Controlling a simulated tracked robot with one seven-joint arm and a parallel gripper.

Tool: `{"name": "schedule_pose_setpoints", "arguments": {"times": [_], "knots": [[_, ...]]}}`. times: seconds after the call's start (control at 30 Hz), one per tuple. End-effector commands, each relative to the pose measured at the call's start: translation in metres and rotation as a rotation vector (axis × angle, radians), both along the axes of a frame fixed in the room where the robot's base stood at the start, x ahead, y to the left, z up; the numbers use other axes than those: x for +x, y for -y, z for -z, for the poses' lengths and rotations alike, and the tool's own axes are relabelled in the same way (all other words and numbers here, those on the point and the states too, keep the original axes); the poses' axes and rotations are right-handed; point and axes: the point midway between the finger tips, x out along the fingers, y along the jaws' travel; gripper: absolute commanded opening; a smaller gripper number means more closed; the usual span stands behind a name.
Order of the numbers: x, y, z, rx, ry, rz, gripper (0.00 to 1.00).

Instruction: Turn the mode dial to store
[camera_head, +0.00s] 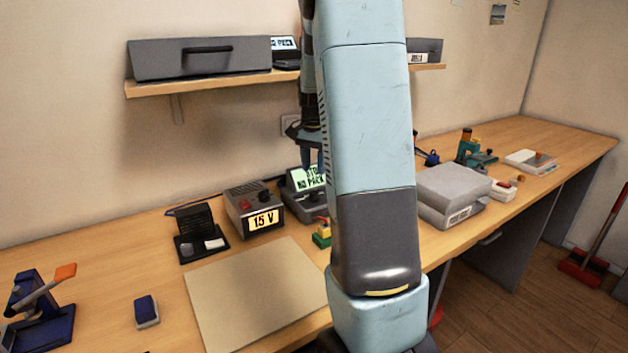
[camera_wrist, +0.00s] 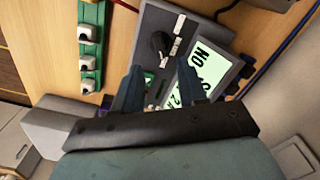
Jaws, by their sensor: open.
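The dark grey device (camera_head: 305,203) with a lit green screen (camera_head: 308,179) stands at the back of the bench, partly hidden by my arm. Its screen reads something like "STO… / NO PACK", partly cut off. In the wrist view a black dial knob (camera_wrist: 160,43) sits on the device's face (camera_wrist: 152,20), beside small white labels too small to read. My gripper (camera_wrist: 158,85) is open and empty, its fingers apart over the device below the knob in the picture, not around it. The screen (camera_wrist: 208,72) is partly behind the right finger. In the head view my gripper (camera_head: 312,150) hangs above the device.
A power supply (camera_head: 255,210) reading "15 V" stands left of the device. A green strip with white parts (camera_wrist: 90,45) lies beside it. A shelf (camera_head: 190,85) runs above. Grey boxes (camera_head: 452,190) stand to the right. A beige mat (camera_head: 255,292) lies bare in front.

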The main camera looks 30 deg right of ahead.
Motion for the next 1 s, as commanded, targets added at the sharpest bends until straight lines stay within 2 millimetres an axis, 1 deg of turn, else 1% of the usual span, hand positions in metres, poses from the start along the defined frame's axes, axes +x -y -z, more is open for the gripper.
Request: {"name": "schedule_pose_setpoints", "arguments": {"times": [0.03, 0.2, 0.4, 0.53, 1.0], "knots": [[0.0, 0.0, -0.01, -0.001, 0.003, 0.0, 0.41], [0.0, 0.0, -0.038, -0.001, 0.002, -0.001, 0.41], [0.0, 0.0, -0.055, -0.001, 0.0, 0.0, 0.41], [0.0, 0.0, -0.059, 0.0, -0.001, 0.0, 0.41], [0.0, 0.0, -0.059, 0.0, -0.001, 0.0, 0.41]]}}
